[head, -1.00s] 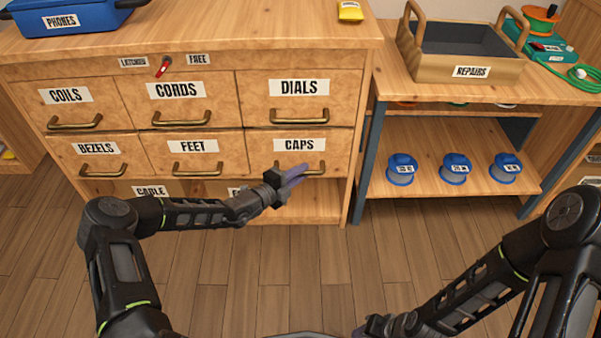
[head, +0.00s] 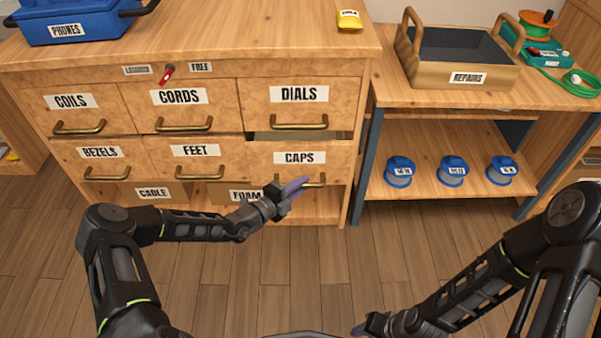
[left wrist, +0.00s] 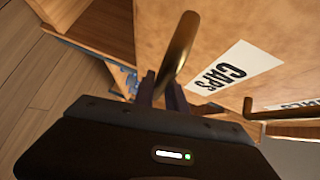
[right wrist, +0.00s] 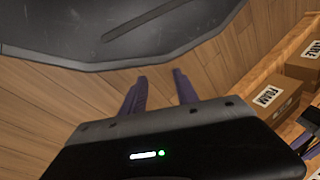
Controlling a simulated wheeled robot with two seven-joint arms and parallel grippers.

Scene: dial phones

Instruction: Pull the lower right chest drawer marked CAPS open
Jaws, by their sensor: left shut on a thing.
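The CAPS drawer (head: 335,158) is the lower right drawer of the wooden chest. It stands out a little from the chest front, with a dark gap above it under the DIALS drawer (head: 255,95). My left gripper (head: 299,186) is shut on its brass handle (head: 318,181). In the left wrist view the handle (left wrist: 179,45) runs between the fingers (left wrist: 160,88), with the CAPS label (left wrist: 232,70) to the right. My right gripper (right wrist: 160,90) is empty, fingers apart, above the floor. In the head view it shows only partly at the bottom edge.
A red lever (head: 167,70) on the chest top rail points toward the left plate, away from FREE (head: 201,67). Right of the chest stands a bench (head: 560,95) with a REPAIRS crate (head: 415,70) and blue spools below. Floor (head: 300,270) before the chest is clear.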

